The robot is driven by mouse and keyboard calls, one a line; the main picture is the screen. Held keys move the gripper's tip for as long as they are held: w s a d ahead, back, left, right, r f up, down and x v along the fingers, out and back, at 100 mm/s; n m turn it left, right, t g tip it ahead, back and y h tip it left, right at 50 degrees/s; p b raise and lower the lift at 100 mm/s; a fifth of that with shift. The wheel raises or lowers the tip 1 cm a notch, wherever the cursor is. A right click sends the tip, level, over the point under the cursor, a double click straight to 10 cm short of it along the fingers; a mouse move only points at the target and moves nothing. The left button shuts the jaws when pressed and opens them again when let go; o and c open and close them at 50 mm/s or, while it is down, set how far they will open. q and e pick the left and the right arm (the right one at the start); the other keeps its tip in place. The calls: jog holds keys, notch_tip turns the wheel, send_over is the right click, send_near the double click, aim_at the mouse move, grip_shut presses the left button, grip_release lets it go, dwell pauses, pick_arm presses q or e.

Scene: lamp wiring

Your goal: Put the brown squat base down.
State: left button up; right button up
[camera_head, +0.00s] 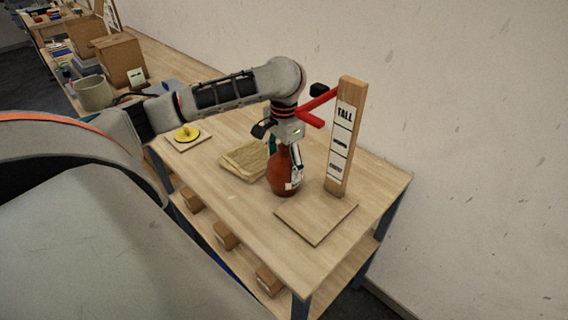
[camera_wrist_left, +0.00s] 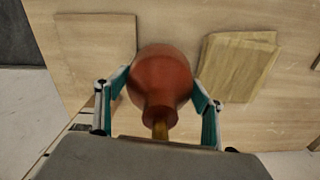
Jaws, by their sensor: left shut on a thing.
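The brown squat base (camera_head: 284,180) is a rounded, red-brown bottle shape with a narrow neck. It is upright in the head view, over or on the table between a square board and a yellowish slab; I cannot tell whether its bottom touches the table. My left gripper (camera_head: 286,160) points down from above and is shut on the base. In the left wrist view, its two teal fingers (camera_wrist_left: 158,104) sit on either side of the base (camera_wrist_left: 161,75), with the neck toward the camera. My right gripper is not in view.
A wooden post (camera_head: 341,140) marked TALL, with a red arm (camera_head: 318,102), stands behind the square board (camera_head: 313,217). The yellowish slab (camera_head: 243,160) lies left of the base. A yellow disc (camera_head: 187,133) sits on a small plate farther left. Bare table (camera_head: 385,185) shows at right.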

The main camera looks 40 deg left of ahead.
pick_arm(q)
jog(key=o, duration=1.6)
jog(key=shift+f, duration=0.1)
jog(key=shift+c, duration=0.2)
jog(key=o, duration=0.3)
jog(key=shift+o, duration=0.2)
